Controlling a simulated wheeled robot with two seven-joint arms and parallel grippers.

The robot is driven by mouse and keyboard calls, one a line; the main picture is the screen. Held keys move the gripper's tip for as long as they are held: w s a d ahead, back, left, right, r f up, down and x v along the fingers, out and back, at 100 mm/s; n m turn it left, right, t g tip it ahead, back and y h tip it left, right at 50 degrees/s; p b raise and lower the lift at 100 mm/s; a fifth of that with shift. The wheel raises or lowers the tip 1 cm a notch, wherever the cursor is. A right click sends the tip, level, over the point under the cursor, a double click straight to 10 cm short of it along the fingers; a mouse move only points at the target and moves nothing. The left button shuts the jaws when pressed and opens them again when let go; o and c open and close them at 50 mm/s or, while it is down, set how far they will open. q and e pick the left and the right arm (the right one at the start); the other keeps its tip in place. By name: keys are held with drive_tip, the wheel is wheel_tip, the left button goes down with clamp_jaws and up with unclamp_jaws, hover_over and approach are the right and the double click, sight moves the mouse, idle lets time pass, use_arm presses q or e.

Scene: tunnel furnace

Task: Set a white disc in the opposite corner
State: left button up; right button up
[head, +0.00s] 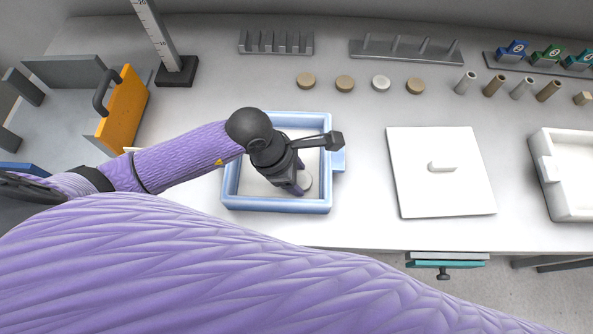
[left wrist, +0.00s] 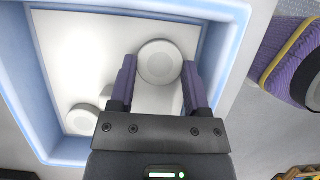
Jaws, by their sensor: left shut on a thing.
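A blue tray (head: 328,195) with a pale floor stands on the table, and its blue wall also shows in the left wrist view (left wrist: 232,45). My left gripper (head: 301,187) reaches down into it and is shut on a white disc (head: 308,181). In the left wrist view the disc (left wrist: 160,62) sits between the purple fingertips, near one corner. I cannot tell whether it touches the floor. A second white disc (left wrist: 82,119) lies in the diagonally opposite corner; my arm hides it in the head view. My right gripper is not in view.
A white lid (head: 440,190) lies right of the tray, and a white box (head: 565,205) stands at the far right. Tan and white discs (head: 381,83) and small cylinders stand behind. An orange panel with a handle (head: 125,110) stands at left.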

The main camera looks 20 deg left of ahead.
use_arm(q)
drive_tip(key=shift+f, duration=0.2)
drive_tip(key=o, duration=1.3)
drive_tip(key=p+v, duration=0.2)
drive_tip(key=v, duration=0.8)
